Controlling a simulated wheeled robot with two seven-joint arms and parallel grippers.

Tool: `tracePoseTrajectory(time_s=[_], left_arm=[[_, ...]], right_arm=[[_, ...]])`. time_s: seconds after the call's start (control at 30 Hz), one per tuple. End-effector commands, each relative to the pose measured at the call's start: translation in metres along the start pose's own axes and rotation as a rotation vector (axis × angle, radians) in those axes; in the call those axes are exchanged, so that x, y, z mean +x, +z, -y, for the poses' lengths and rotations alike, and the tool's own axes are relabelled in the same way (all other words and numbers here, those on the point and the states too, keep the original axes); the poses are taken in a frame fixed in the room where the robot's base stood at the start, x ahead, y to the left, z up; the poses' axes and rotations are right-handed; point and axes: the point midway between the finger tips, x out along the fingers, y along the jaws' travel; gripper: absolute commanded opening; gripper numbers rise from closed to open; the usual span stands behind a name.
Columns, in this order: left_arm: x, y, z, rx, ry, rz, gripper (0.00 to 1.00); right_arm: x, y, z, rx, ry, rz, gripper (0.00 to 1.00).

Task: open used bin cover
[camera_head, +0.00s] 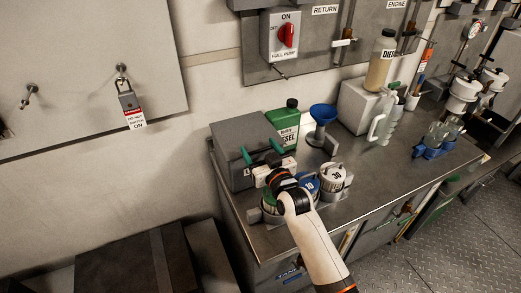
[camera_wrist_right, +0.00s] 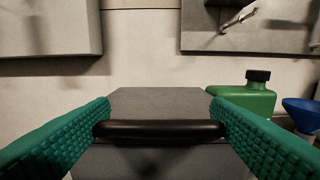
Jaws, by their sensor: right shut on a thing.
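A grey metal bin (camera_head: 235,137) with a flat top stands at the left end of the counter, against the wall. It also shows ahead in the right wrist view (camera_wrist_right: 158,101). A black bar handle (camera_wrist_right: 160,130) runs across its near side. My right gripper (camera_head: 268,156) is at the front of the bin, its green fingers at either end of the handle, shut on it. The cover looks down and level. My wrist hides part of the bin front. My left gripper is not in view.
A green diesel jug (camera_head: 286,122) and a blue funnel (camera_head: 323,113) stand right of the bin. Lidded jars (camera_head: 332,177) sit close beside my right wrist. The metal counter (camera_head: 375,179) has bare room to the right. A fuel pump switch box (camera_head: 280,36) hangs above.

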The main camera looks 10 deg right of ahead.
Motion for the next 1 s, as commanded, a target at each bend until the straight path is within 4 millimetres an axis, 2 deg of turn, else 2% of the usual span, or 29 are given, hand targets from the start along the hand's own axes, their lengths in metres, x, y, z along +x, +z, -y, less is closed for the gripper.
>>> tracePoseTrajectory(time_s=[0.17, 0.47, 0.6, 1.0], left_arm=[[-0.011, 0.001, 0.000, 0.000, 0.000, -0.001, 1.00], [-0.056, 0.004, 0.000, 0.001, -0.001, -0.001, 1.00], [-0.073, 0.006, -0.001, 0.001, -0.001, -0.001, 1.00], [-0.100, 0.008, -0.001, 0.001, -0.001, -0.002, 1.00]], right_arm=[[0.000, 0.007, 0.001, 0.000, -0.001, -0.018, 0.31], [0.005, 0.035, 0.001, -0.001, -0.002, -0.132, 0.31], [0.010, 0.049, 0.001, -0.002, -0.001, -0.124, 0.31], [0.035, 0.096, 0.001, -0.001, -0.002, -0.114, 0.30]])
